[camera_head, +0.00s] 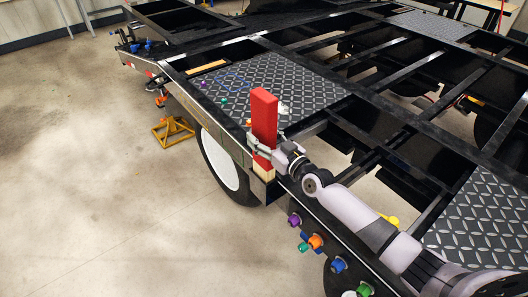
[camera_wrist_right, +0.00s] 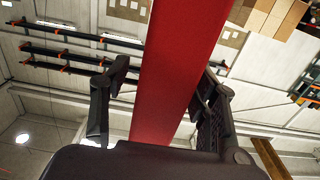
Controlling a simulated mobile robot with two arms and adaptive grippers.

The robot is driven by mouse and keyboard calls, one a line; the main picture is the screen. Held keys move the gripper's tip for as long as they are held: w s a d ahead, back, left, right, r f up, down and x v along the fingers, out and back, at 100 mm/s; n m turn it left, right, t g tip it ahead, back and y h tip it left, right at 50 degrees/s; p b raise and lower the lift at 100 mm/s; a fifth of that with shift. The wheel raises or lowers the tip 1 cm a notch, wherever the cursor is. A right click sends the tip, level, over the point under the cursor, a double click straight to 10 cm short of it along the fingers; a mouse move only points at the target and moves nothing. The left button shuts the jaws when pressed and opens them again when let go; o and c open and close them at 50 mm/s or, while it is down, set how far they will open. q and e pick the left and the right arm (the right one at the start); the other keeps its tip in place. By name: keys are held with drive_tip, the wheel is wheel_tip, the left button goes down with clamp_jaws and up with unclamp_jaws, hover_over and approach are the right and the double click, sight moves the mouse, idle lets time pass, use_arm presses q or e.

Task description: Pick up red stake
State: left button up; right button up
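The red stake (camera_head: 264,112) stands upright at the edge of the trailer frame, with a bare wood-coloured lower end (camera_head: 263,172). My right gripper (camera_head: 262,146) reaches in from the right, with its fingers around the lower red part. In the right wrist view the stake (camera_wrist_right: 178,70) runs up between the two fingers (camera_wrist_right: 165,85). A gap shows between the left finger and the stake; the right finger is close to it, partly behind it, and contact cannot be told. My left gripper is not in view.
A diamond-plate deck panel (camera_head: 250,80) lies behind the stake. Black frame beams (camera_head: 400,75) run across the right side. A white wheel (camera_head: 218,158) and a yellow jack stand (camera_head: 173,130) are below left. Coloured knobs (camera_head: 315,241) line the near rail. The left floor is clear.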

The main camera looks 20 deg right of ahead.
clamp_jaws()
idle(0.5)
drive_tip(key=shift+w+r, duration=0.1)
idle(0.4)
